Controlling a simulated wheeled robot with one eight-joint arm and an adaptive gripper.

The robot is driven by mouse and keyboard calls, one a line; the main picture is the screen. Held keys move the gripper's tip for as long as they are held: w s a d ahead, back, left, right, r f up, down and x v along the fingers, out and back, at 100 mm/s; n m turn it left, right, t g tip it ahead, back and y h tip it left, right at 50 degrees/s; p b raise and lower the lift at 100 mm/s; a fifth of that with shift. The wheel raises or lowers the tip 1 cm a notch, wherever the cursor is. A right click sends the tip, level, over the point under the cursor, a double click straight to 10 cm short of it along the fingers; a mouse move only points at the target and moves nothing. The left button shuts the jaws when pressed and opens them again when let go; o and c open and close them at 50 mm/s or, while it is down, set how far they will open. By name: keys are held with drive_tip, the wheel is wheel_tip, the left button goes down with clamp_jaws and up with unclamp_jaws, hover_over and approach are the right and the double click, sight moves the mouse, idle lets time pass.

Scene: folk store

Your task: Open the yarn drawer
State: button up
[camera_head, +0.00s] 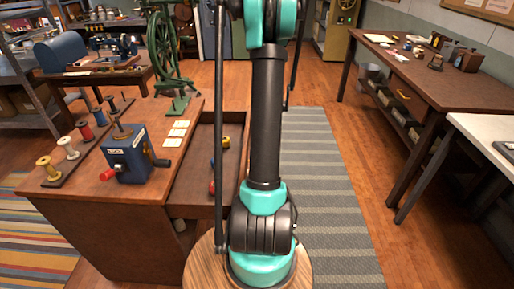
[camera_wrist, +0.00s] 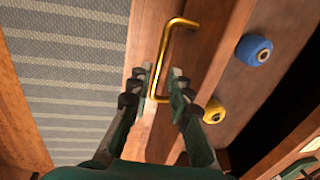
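The yarn drawer (camera_head: 190,178) is pulled out from the right side of the wooden workbench (camera_head: 120,212) in the head view, its inside showing. My arm hides its front there. In the wrist view, the drawer front (camera_wrist: 210,48) carries a brass U-shaped handle (camera_wrist: 161,55). A blue yarn ball (camera_wrist: 254,49) and a yellow yarn ball (camera_wrist: 214,110) lie inside the drawer. My gripper (camera_wrist: 162,72) is open, with its two fingers apart around the lower part of the handle bar. Whether either finger touches the bar is unclear.
A blue cranked device (camera_head: 128,155) and a rack of thread spools (camera_head: 73,150) stand on the workbench. A grey striped rug (camera_head: 325,175) lies on the floor to the right. A long wooden table (camera_head: 425,75) stands farther right, with clear floor between.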

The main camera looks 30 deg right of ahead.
drive_tip(key=w+v, duration=0.1)
drive_tip(key=v, duration=0.8)
drive_tip(key=shift+s+r, duration=0.2)
drive_tip(key=shift+s, duration=0.25)
